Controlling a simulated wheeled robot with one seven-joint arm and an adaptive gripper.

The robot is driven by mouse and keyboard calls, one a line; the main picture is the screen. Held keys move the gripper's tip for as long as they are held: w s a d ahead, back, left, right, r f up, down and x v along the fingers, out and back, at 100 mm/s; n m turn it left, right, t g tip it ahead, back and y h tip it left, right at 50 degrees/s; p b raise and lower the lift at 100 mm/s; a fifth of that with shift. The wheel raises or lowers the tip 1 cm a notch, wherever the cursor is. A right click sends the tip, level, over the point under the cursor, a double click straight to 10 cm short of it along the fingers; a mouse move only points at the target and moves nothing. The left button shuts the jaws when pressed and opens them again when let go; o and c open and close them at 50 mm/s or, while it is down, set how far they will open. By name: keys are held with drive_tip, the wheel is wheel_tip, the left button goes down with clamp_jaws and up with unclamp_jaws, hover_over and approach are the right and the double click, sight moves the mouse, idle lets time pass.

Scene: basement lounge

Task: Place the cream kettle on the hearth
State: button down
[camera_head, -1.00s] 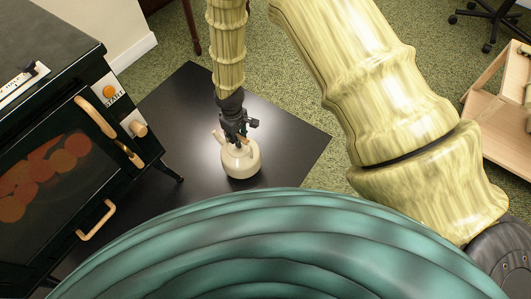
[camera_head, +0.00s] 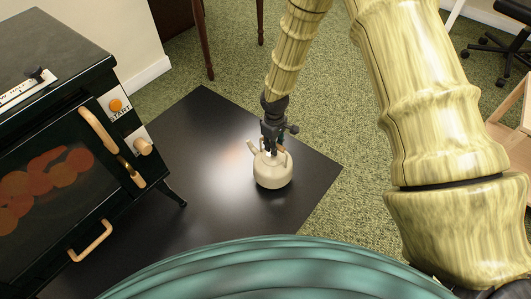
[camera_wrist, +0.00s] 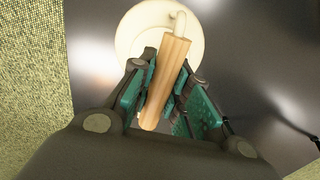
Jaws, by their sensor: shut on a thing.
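The cream kettle (camera_head: 273,171) is upright over the black hearth (camera_head: 215,125), right of its middle. I cannot tell whether its base touches the hearth or hangs just above it. My gripper (camera_head: 270,143) comes down from above and is shut on the kettle's wooden handle. In the wrist view my gripper (camera_wrist: 165,100) has its teal-padded fingers on both sides of the wooden handle (camera_wrist: 165,85), with the cream kettle body (camera_wrist: 135,35) and spout beyond. The hearth (camera_wrist: 260,60) shows dark around it.
A dark green stove (camera_head: 80,130) with wooden handles and a START button stands on the hearth's left. Green carpet (camera_head: 350,100) surrounds the hearth. Table legs (camera_head: 200,40) stand behind it, and a wooden shelf unit (camera_head: 515,140) and office chair (camera_head: 500,50) are at right.

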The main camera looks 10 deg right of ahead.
drive_tip(key=shift+w+d+f+b, duration=0.1)
drive_tip(key=shift+w+d+b, duration=0.2)
drive_tip(key=shift+d, duration=0.45)
drive_tip(key=shift+w+d+f+b, duration=0.1)
drive_tip(key=shift+w+d+b, duration=0.1)
drive_tip(key=shift+w+d, duration=0.35)
drive_tip(key=shift+s+d+f+b, duration=0.1)
drive_tip(key=shift+f+b, duration=0.55)
drive_tip(key=shift+f, duration=0.2)
drive_tip(key=shift+s+d+f+b, duration=0.1)
drive_tip(key=shift+f+b, duration=0.55)
drive_tip(key=shift+f, duration=0.3)
drive_tip(key=c, duration=1.4)
unclamp_jaws()
drive_tip(key=shift+o, duration=0.2)
wheel_tip(320, 180, up, 12)
drive_tip(key=p, duration=0.6)
drive_tip(key=shift+p, duration=0.3)
